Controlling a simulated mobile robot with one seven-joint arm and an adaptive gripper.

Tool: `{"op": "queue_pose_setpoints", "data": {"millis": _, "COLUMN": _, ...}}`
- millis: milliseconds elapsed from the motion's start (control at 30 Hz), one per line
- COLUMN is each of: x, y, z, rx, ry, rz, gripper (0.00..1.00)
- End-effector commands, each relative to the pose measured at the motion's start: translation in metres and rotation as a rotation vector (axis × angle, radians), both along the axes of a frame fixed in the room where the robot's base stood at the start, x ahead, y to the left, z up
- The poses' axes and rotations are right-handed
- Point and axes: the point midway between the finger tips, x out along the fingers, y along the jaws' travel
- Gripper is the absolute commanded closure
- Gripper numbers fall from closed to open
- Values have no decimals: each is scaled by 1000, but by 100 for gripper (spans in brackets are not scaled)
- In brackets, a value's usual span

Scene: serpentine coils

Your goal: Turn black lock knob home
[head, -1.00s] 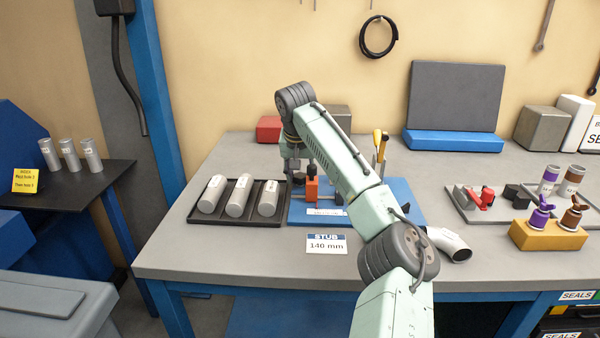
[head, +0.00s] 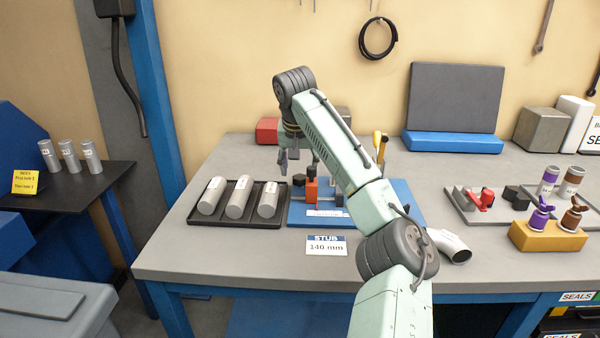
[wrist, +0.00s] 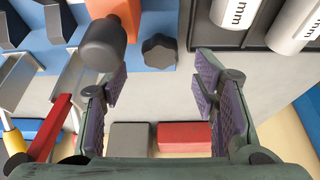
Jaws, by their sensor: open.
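A dark lobed knob (wrist: 159,50) sits at the edge of the blue base plate (wrist: 150,85) in the wrist view. In the head view a dark knob (head: 298,180) shows beside the orange block (head: 311,190). A second, rounded dark knob (wrist: 103,43) stands on the orange block in the wrist view; it also shows on top of the block in the head view (head: 311,170). I cannot tell for sure which is the lock knob. My gripper (head: 298,158) is open and empty above them. In the wrist view its padded fingers (wrist: 158,92) are wide apart, with the lobed knob beyond the gap.
A dark tray (head: 236,221) with three grey tubes lies just left of the blue plate. A red block (head: 268,130) stands behind. A yellow-handled tool (head: 379,145) stands upright on the right, behind my arm. The front tabletop is mostly clear.

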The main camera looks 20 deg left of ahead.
Motion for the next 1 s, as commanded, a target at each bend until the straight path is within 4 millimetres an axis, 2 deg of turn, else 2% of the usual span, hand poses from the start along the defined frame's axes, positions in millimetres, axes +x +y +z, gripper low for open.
{"op": "queue_pose_setpoints", "data": {"millis": 33, "x": -5, "y": 0, "z": 13, "rx": 3, "ry": -3, "rz": 3, "gripper": 46}}
{"op": "queue_pose_setpoints", "data": {"millis": 200, "x": -18, "y": -4, "z": 45, "rx": 1, "ry": -4, "rz": 1, "gripper": 46}}
{"op": "queue_pose_setpoints", "data": {"millis": 400, "x": -28, "y": -6, "z": 69, "rx": 0, "ry": -2, "rz": 0, "gripper": 46}}
{"op": "queue_pose_setpoints", "data": {"millis": 567, "x": -30, "y": -7, "z": 76, "rx": 1, "ry": -2, "rz": -1, "gripper": 46}}
{"op": "queue_pose_setpoints", "data": {"millis": 1000, "x": -30, "y": -7, "z": 76, "rx": 0, "ry": -1, "rz": 0, "gripper": 46}}
